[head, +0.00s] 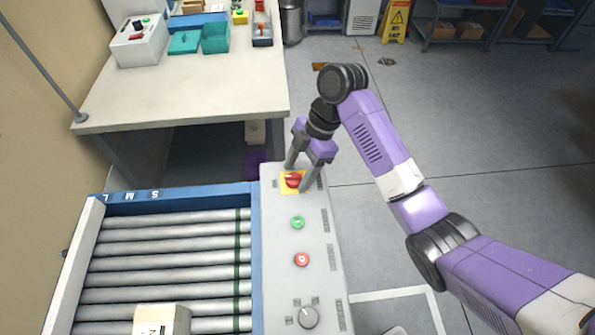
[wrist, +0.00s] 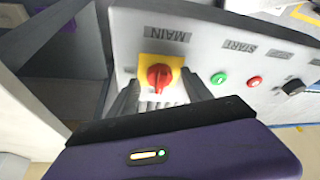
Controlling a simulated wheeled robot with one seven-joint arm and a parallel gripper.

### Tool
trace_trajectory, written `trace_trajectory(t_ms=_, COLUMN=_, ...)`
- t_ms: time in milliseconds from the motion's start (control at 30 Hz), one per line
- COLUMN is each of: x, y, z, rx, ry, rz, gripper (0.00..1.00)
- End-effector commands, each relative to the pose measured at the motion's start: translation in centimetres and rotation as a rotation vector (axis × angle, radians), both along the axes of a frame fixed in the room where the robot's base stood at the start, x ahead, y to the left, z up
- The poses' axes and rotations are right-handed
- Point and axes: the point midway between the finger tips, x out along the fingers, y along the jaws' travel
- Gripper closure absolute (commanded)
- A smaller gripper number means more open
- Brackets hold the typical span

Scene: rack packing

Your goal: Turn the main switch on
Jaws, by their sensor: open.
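The main switch (head: 293,180) is a red rotary knob on a yellow square plate at the far end of the grey control panel (head: 279,237). In the wrist view the red main switch (wrist: 159,77) sits under the printed word MAIN. My gripper (head: 299,177) is over the switch with one finger on each side of it. In the wrist view my gripper (wrist: 160,92) is open, its dark fingers left and right of the knob. I cannot tell whether the fingers touch the knob.
A green START button (head: 298,222), a red button (head: 302,260) and a grey knob (head: 308,317) line the panel nearer me. A roller conveyor (head: 170,246) with a white box (head: 161,319) lies left. A white table (head: 185,95) stands behind. Floor to the right is open.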

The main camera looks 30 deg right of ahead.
Motion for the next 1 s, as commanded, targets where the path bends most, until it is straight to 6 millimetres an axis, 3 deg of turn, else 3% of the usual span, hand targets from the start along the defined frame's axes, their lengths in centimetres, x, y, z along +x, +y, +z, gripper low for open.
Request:
trace_trajectory(t_ms=300, x=0.01, y=0.16, z=-0.36, rx=0.0, ry=-0.001, rz=-0.001, gripper=0.42)
trace_trajectory(t_ms=600, x=0.01, y=0.15, z=-0.34, rx=0.0, ry=-0.001, rz=-0.001, gripper=0.99)
trace_trajectory(t_ms=1000, x=-0.1, y=0.21, z=-0.13, rx=0.002, ry=0.0, rz=-0.069, gripper=1.0)
